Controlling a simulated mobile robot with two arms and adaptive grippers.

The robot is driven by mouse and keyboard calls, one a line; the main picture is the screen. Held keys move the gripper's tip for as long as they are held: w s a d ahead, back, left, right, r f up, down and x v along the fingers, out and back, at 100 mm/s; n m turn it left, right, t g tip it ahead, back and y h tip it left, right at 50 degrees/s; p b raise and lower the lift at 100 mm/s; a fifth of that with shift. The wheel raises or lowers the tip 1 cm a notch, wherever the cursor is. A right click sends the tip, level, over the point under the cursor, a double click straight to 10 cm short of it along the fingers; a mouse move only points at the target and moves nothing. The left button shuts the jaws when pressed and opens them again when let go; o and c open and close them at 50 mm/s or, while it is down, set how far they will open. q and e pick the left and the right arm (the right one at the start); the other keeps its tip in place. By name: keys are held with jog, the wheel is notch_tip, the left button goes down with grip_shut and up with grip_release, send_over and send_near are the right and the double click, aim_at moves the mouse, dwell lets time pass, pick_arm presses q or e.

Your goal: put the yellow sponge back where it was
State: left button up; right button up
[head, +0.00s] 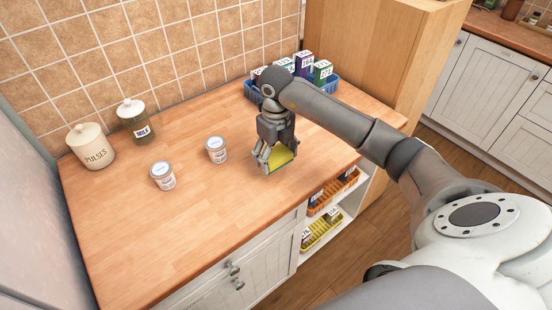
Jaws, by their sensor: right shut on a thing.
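The yellow sponge (282,156) is at my right gripper (266,167), over the wooden counter near its front edge. The right gripper points down and is shut on the sponge. Its fingers hide part of the sponge. A thin green layer shows along the sponge's lower edge. I cannot tell whether the sponge touches the counter. My left gripper is not in the head view.
Two small white tubs (163,176) stand left of the gripper. A PULSES canister (91,147) and a MILK jar (137,120) stand near the tiled wall. A blue basket (332,86) of boxes is behind my arm. Open counter (190,225) lies front left.

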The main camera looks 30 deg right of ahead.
aim_at(276, 163)
jog(key=shift+w+d+f, duration=0.25)
jog(key=shift+w+f, duration=0.1)
jog(key=shift+f, duration=0.1)
notch_tip(276, 163, down, 3)
jog(key=shift+w+d+p, duration=0.1)
jog(key=shift+w+p, duration=0.05)
jog(key=shift+p, duration=0.9)
jog(key=shift+f, duration=0.25)
jog(key=shift+f, duration=0.1)
jog(key=shift+f, duration=0.15)
jog(key=o, duration=1)
jog(key=shift+r, duration=0.2)
